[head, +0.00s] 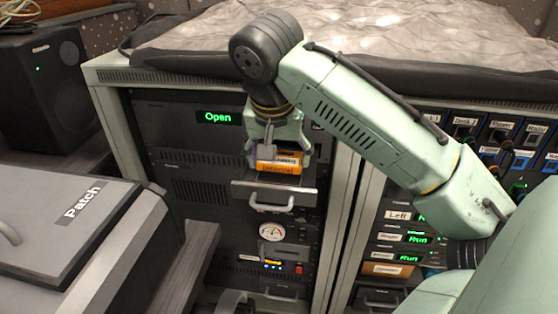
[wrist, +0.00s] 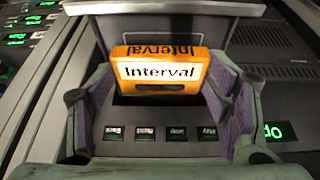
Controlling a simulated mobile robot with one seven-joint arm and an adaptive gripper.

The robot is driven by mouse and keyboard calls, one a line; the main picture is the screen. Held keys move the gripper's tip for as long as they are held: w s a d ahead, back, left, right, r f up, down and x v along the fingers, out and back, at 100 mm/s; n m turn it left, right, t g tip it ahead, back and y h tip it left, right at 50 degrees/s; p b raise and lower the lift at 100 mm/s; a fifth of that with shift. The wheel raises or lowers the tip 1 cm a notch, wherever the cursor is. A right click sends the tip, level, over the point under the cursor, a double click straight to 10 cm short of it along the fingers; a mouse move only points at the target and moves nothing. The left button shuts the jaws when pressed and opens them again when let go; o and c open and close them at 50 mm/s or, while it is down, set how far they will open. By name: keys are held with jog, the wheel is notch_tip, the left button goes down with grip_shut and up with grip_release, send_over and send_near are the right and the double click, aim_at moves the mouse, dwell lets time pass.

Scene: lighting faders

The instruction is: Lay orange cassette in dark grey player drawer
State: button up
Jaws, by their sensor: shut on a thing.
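The orange cassette (head: 281,165), labelled "Interval", is between the fingers of my gripper (head: 277,150). In the wrist view the cassette (wrist: 165,68) shows its labelled face and top edge, with a finger on each side. My gripper (wrist: 164,85) is shut on it. The dark grey player (head: 170,110) has a green "Open" display. A pulled-out drawer (head: 250,192) with a handle juts out below the display. The cassette is over this drawer, in front of the player. I cannot tell whether its lower edge touches the drawer floor, which is hidden.
Below the drawer are a round gauge (head: 272,232) and more rack units. A second rack (head: 400,240) with labelled modules stands to the right, behind my arm. A grey case marked "Patch" (head: 75,220) and a black speaker (head: 45,95) are at left.

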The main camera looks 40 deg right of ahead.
aim_at(278, 157)
jog(key=shift+w+d, duration=0.45)
jog(key=shift+w, duration=0.1)
jog(key=shift+w+d, duration=0.4)
jog(key=shift+w, duration=0.05)
notch_tip(278, 157, down, 3)
jog(key=shift+s, duration=0.1)
jog(key=shift+a+f, duration=0.1)
jog(key=shift+f, duration=0.25)
jog(key=shift+f, duration=0.1)
jog(key=o, duration=1.3)
jog(key=shift+c, duration=0.2)
